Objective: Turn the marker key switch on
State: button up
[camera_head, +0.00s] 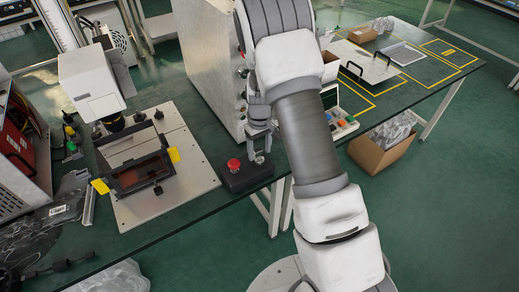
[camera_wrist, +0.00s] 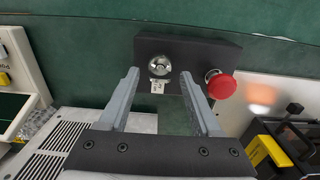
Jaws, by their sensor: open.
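The key switch (camera_wrist: 159,66) is a round silver lock on a black control box (camera_wrist: 200,48), with a small pale label or tag below it in the wrist view. A red mushroom button (camera_wrist: 222,86) sits on the same box, to the right in the wrist view. In the head view, the box (camera_head: 234,184) stands near the table's front edge with the red button (camera_head: 234,164) on it. My gripper (camera_wrist: 159,75) is open, its fingertips to the left and right of the key switch. I cannot tell whether they touch it.
A white cabinet (camera_head: 208,60) stands close behind the box. A marking machine (camera_head: 92,84) and a dark framed fixture (camera_head: 140,174) on a pale plate are to the left. An open cardboard box (camera_head: 383,146) is on the right. Green table shows around the control box.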

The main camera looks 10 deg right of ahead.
grip_shut()
dwell(0.3)
jog(key=shift+m, duration=0.4)
jog(key=m+b, duration=0.1)
jog(key=m, duration=1)
dwell(0.5)
grip_release()
